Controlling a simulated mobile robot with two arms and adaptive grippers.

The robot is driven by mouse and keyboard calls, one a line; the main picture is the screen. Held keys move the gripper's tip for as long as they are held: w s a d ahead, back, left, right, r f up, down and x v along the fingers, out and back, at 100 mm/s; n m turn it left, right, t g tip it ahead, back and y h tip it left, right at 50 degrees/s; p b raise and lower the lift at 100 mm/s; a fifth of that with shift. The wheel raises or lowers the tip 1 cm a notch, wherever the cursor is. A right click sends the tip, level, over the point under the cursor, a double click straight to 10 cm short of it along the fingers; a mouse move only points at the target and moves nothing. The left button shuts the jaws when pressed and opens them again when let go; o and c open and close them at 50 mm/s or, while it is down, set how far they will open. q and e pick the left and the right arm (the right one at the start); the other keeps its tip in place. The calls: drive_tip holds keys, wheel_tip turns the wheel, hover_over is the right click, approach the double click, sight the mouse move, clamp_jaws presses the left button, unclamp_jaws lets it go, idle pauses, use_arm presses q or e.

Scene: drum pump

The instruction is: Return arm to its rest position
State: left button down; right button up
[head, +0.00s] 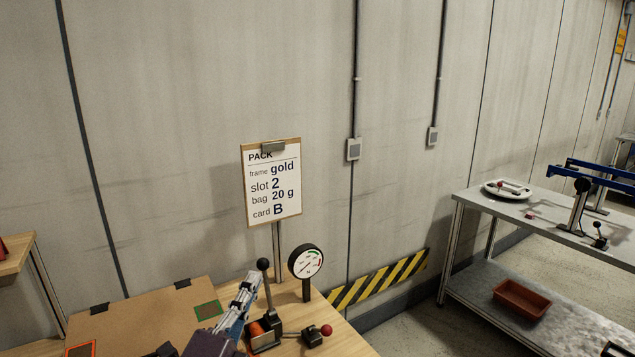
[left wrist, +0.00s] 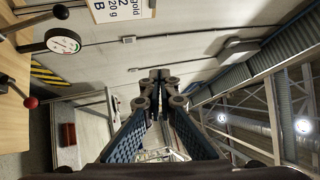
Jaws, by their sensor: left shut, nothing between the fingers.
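My left gripper (head: 251,280) points upward over the front of the bench in the head view, close to the left of a black-knobbed lever (head: 264,266). In the left wrist view its two blue-padded fingers meet at the tips (left wrist: 160,76), with nothing between them. The lever rises from a dark base with an orange-red part (head: 257,329), partly hidden by my gripper. A round dial gauge (head: 306,262) stands right of the lever. A red-knobbed handle (head: 326,330) sits in front of the gauge. My right gripper is in neither view.
A clipboard sign (head: 272,183) stands behind the bench, reading gold, slot 2, 20 g, card B. A brown board (head: 145,312) lies at left. A grey metal table (head: 545,222) stands at right, with a red-brown bin (head: 521,299) on its lower shelf. Space above the bench is clear.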

use_arm(q)
drive_tip(key=s+a+f+n+g+y, duration=0.2)
drive_tip(key=s+a+f+n+g, duration=0.15)
drive_tip(key=f, duration=0.35)
drive_tip(key=s+a+f+n+g+y, duration=0.25)
drive_tip(key=f+n, duration=0.25)
drive_tip(key=f, duration=0.3)
drive_tip(key=s+a+f+n+g+y, duration=0.25)
drive_tip(key=s+f+n, duration=0.2)
drive_tip(key=f, duration=0.25)
drive_tip(key=s+f+n+g+h, duration=0.1)
drive_tip(key=s+f+n+g, duration=0.25)
drive_tip(key=s+f, duration=0.45)
drive_tip(key=s+f+n+g+h, duration=0.1)
drive_tip(key=s+f+n+g, duration=0.3)
drive_tip(key=s, duration=0.9)
wheel_tip(320, 180, down, 25)
drive_tip(key=m+g, duration=0.1)
drive_tip(key=g, duration=0.1)
drive_tip(key=s+a+f+g, duration=0.1)
drive_tip(key=s+a+f, duration=0.2)
drive_tip(key=s+f, duration=1.5)
drive_tip(key=shift+s+b, duration=0.2)
drive_tip(key=shift+b, duration=0.1)
drive_tip(key=shift+m, duration=0.25)
